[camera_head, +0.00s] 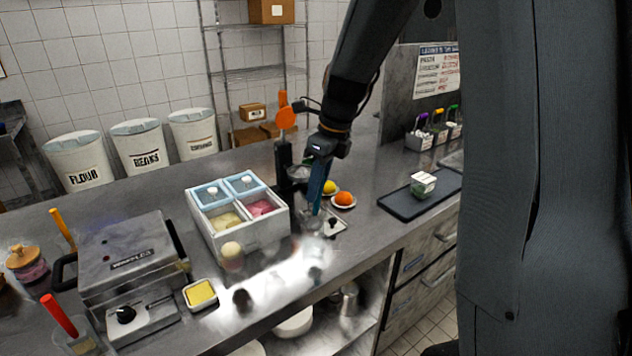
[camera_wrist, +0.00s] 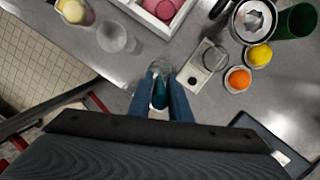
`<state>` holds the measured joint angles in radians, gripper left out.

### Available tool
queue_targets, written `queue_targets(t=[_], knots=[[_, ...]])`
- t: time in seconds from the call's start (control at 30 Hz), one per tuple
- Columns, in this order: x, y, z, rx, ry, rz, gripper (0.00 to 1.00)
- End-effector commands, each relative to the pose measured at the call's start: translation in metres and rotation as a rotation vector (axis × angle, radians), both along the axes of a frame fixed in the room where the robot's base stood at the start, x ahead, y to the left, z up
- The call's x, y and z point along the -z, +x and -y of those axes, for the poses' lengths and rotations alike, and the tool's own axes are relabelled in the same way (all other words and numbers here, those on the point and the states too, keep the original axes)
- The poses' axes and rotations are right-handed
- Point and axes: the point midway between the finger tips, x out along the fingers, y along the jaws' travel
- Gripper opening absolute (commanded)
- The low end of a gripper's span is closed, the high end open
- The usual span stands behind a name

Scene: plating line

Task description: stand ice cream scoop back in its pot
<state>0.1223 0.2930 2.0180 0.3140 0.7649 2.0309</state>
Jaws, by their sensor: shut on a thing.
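My gripper (camera_head: 316,196) points down over the counter, to the right of the ice cream box. In the wrist view my gripper (camera_wrist: 160,82) is shut on the ice cream scoop, whose teal handle (camera_wrist: 158,96) shows between the blue fingers. The scoop's lower end is mostly hidden. A clear round pot (camera_head: 309,224) stands directly below the fingers; its rim also shows just beyond the fingertips in the wrist view (camera_wrist: 158,63). I cannot tell whether the scoop's end is inside the pot or above it.
The white ice cream box (camera_head: 238,238) holds yellow and pink tubs. A metal juicer (camera_wrist: 252,18), lemon (camera_wrist: 259,56) and orange (camera_wrist: 239,78) are close to the right. A small tray (camera_wrist: 207,66) lies beside the pot. A dark board (camera_head: 405,205) lies further right.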

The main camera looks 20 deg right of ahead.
Motion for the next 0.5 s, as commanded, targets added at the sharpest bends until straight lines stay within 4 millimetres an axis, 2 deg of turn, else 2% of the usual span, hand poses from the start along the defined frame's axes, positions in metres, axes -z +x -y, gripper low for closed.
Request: queue_targets(t=[0.2,0.5], knots=[[0.022,0.000,0.000,0.001,0.001,-0.002,0.00],[0.044,0.000,0.000,0.001,0.001,-0.001,0.00]])
